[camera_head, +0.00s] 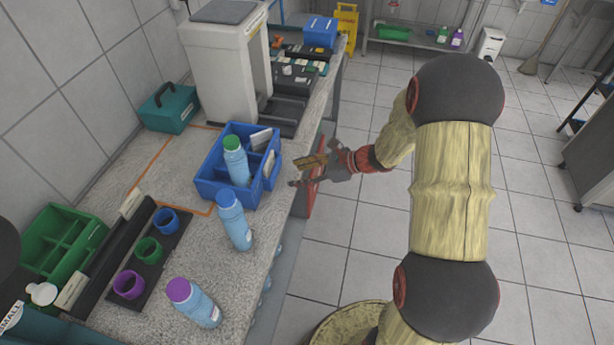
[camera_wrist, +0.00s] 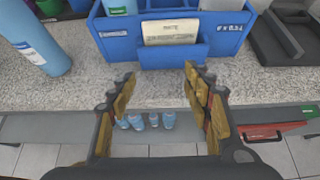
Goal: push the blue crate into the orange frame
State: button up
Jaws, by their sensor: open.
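The blue crate (camera_head: 211,186) stands on the speckled counter and holds a green-capped bottle (camera_head: 236,160) and cards. The orange frame (camera_head: 152,160) is a thin outline on the counter, left of and behind the crate. The crate hides its right part, so I cannot tell how much they overlap. My gripper (camera_head: 301,172) is open and empty, off the counter's right edge, beside the crate and apart from it. In the wrist view, the crate's near wall (camera_wrist: 215,47) with its card pocket lies ahead, between and beyond my open fingers (camera_wrist: 160,78).
A blue-capped bottle (camera_head: 234,222) stands close to the crate's near side. A purple-capped bottle (camera_head: 193,303) is nearer. A white machine (camera_head: 222,70) and teal case (camera_head: 170,108) stand behind. A dark rack with coloured rings (camera_head: 148,250) and green crate (camera_head: 62,243) are at left.

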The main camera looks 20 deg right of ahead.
aim_at(269, 172)
jog(key=b+x, duration=0.1)
jog(key=x, duration=0.1)
jog(key=f+b+x, duration=0.1)
jog(key=x, duration=0.1)
jog(key=shift+f, duration=0.1)
jog(key=shift+w+a, duration=0.2)
jog(key=shift+a, duration=0.05)
jog(key=shift+w+a, duration=0.2)
jog(key=shift+a, duration=0.05)
jog(key=shift+w+a, duration=0.15)
jog(key=shift+a, duration=0.15)
jog(key=shift+w+a, duration=0.2)
jog(key=shift+a, duration=0.05)
jog(key=shift+w+a+b, duration=0.2)
jog(key=shift+w+a, duration=0.65)
jog(key=shift+a, duration=0.3)
jog(key=shift+w+a+b, duration=0.2)
jog(key=shift+w+a, duration=0.65)
jog(key=shift+a, duration=0.35)
jog(key=shift+w+a, duration=0.9)
jog(key=shift+a, duration=0.3)
jog(key=shift+w+a, duration=0.85)
jog(key=shift+a, duration=0.35)
jog(key=shift+w+a, duration=0.1)
jog(key=shift+a, duration=0.05)
